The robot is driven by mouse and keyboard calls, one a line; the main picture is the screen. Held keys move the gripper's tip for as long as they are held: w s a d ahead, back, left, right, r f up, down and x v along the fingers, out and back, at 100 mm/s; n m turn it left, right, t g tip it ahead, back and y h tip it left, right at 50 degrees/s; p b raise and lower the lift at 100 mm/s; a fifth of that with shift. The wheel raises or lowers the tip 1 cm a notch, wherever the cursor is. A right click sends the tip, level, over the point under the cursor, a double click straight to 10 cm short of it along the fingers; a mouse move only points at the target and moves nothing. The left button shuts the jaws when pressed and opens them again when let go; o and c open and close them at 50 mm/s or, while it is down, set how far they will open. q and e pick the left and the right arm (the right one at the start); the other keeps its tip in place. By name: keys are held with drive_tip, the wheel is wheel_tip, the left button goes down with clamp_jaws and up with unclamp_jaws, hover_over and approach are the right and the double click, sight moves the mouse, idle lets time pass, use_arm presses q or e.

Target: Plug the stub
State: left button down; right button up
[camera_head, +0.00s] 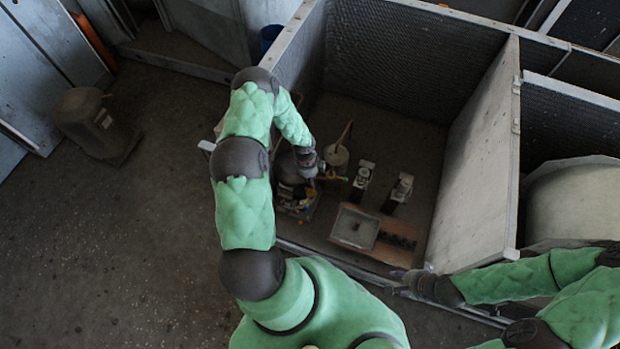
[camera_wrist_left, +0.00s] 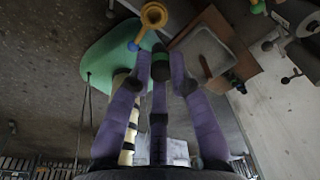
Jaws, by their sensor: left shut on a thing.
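My left gripper (camera_head: 308,165) reaches into the grey-walled bay, over the clutter at its left side. In the left wrist view its purple fingers (camera_wrist_left: 162,58) close around a small dark cylinder with a green band (camera_wrist_left: 160,72). I cannot tell for certain whether this is the plug. A yellow ring-shaped piece (camera_wrist_left: 152,15) shows just beyond the fingertips; whether it touches them is unclear. I cannot clearly identify the stub. My right gripper (camera_head: 412,283) is by the bay's front edge, too dark and small to read its fingers.
A shallow grey tray (camera_head: 341,235) sits on a brown board (camera_head: 385,252) inside the bay. Two dark upright fixtures (camera_head: 361,180) (camera_head: 399,192) and a round pot (camera_head: 337,158) stand behind. A pale partition (camera_head: 482,165) bounds the right side. Open floor lies left.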

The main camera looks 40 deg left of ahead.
use_arm(q)
drive_tip(key=shift+f+b, duration=2.05)
drive_tip(key=shift+f, duration=1.2)
drive_tip(key=shift+r, duration=0.15)
drive_tip(key=shift+a+f+b, duration=0.1)
drive_tip(key=shift+f+b, duration=0.25)
drive_tip(key=shift+b, duration=0.2)
drive_tip(key=shift+f+b, duration=1.1)
drive_tip(key=shift+b, duration=0.1)
idle(0.4)
drive_tip(key=c, duration=0.6)
unclamp_jaws()
